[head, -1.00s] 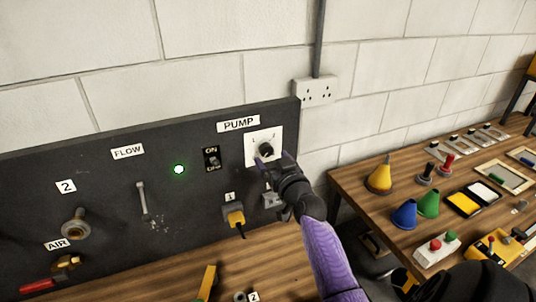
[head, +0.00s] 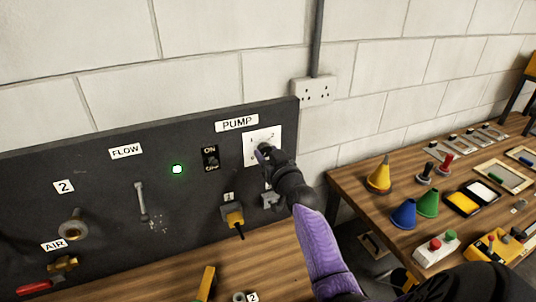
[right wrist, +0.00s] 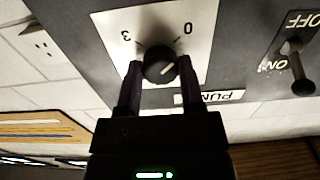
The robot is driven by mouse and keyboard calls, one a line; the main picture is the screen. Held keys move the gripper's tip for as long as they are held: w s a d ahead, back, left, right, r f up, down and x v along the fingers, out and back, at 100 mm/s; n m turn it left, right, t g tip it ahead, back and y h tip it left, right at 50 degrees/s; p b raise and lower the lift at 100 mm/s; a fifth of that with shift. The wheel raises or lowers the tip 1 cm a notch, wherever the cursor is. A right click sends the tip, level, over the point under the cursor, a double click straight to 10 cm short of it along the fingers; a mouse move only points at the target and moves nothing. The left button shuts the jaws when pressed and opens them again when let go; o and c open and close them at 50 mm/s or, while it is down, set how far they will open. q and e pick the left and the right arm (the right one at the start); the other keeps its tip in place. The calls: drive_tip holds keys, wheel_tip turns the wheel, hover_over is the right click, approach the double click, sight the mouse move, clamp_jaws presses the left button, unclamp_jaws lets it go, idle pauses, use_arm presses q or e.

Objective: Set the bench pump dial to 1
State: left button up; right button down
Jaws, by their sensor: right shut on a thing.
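The pump dial is a round black knob (right wrist: 158,63) on a white plate (head: 274,131) beneath the PUMP label (head: 237,123). In the right wrist view the plate appears upside down, with 3 at upper left and 0 at upper right. A pale line on the knob slants toward the right, the side of the 0; its exact setting is hard to read. My right gripper (head: 264,153) is shut on the knob, one finger on each side, and hides most of it in the head view. My left gripper is not in view.
An ON/OFF switch (head: 210,158) and a lit green lamp (head: 177,169) sit left of the dial on the dark panel (head: 105,165). A grey fitting and a yellow plug (head: 234,216) are below. A side table (head: 345,178) with cones and buttons stands right.

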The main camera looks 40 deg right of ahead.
drive_tip(key=m, duration=0.4)
drive_tip(key=shift+p, duration=0.35)
drive_tip(key=m, duration=0.5)
drive_tip(key=shift+p, duration=0.3)
drive_tip(key=m, duration=0.4)
drive_tip(key=shift+a+r+m, duration=0.1)
drive_tip(key=shift+m, duration=0.2)
drive_tip(key=shift+m+p, duration=0.4)
drive_tip(key=shift+m, duration=1.6)
drive_tip(key=shift+c, duration=1.1)
unclamp_jaws()
